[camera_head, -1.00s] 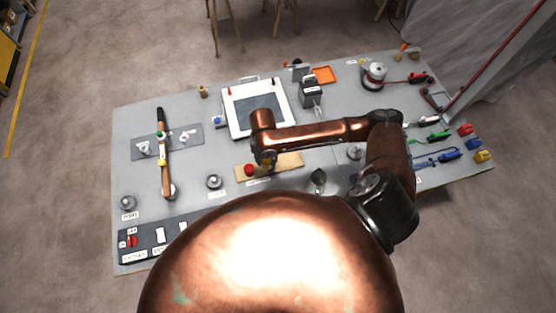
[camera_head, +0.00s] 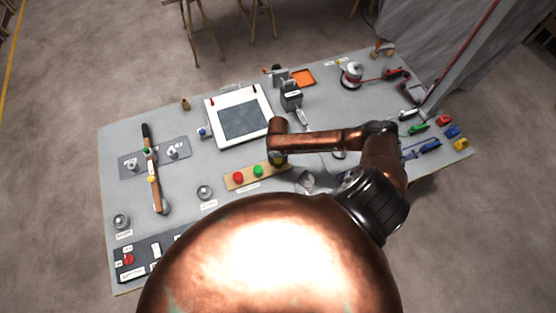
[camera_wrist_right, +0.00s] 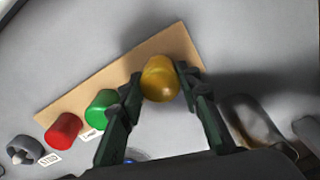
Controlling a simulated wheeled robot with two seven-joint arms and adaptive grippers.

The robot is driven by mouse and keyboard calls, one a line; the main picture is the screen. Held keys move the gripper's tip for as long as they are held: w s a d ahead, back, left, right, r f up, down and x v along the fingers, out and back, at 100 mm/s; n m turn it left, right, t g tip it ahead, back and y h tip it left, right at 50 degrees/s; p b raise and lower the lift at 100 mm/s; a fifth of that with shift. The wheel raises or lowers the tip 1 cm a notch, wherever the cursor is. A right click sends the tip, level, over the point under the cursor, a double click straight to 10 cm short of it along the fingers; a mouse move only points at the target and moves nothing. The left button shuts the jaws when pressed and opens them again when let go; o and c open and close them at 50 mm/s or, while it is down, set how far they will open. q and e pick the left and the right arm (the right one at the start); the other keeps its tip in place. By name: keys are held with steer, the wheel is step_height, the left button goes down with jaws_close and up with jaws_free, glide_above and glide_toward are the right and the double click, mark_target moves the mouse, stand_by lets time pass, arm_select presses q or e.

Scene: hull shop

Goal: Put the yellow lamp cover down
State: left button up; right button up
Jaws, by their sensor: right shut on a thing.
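The yellow lamp cover (camera_wrist_right: 160,78) is between the two fingertips of my right gripper (camera_wrist_right: 163,86), which is shut on it. In the wrist view it appears over the right end of a tan wooden board (camera_wrist_right: 125,79); whether it touches the board I cannot tell. A red cover (camera_wrist_right: 63,129) and a green cover (camera_wrist_right: 101,108) stand in a row on the board's left part. In the head view the board (camera_head: 232,185) carries the red cover (camera_head: 238,177) and the green cover (camera_head: 258,171), with my right gripper (camera_head: 278,163) at its right. My left gripper is not in view.
A white framed panel (camera_head: 212,109) lies behind the board. A dark metal scoop-like object (camera_wrist_right: 250,125) is close to the right of the gripper. A small round knob (camera_head: 204,192) stands left of the board.

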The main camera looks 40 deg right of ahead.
steer(key=shift+f, duration=0.4)
steer(key=shift+f, duration=0.1)
steer(key=o, duration=0.9)
steer(key=shift+o, duration=0.2)
step_height(320, 180, up, 12)
steer(key=shift+b, duration=0.45)
